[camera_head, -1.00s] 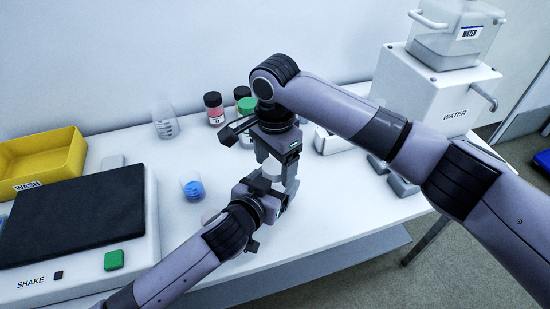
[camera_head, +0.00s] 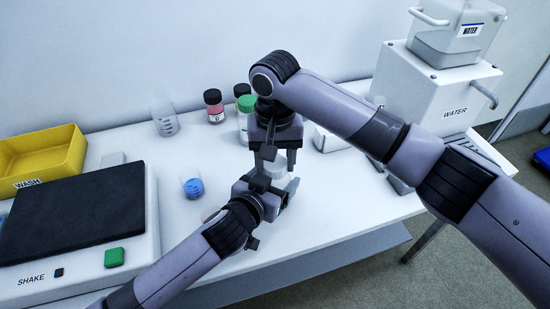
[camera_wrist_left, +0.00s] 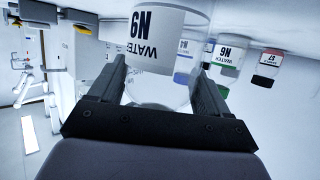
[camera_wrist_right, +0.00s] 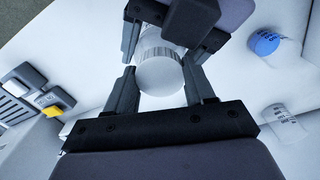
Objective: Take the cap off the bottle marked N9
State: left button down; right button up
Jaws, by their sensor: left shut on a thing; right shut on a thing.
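The bottle's body (camera_head: 275,171) shows only partly between the grippers in the head view. I cannot tell whether the cap is loose on the neck.
A green-capped bottle (camera_head: 245,104) and a red-liquid, dark-capped bottle (camera_head: 214,106) stand behind. A blue-topped vessel (camera_head: 192,187) and a clear beaker (camera_head: 165,122) are left of the grippers. The shaker (camera_head: 75,215), yellow wash tray (camera_head: 42,158) and water dispenser (camera_head: 437,85) flank the workspace.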

jog(key=n, duration=0.3)
jog(key=o, duration=1.2)
jog(key=shift+c, duration=0.2)
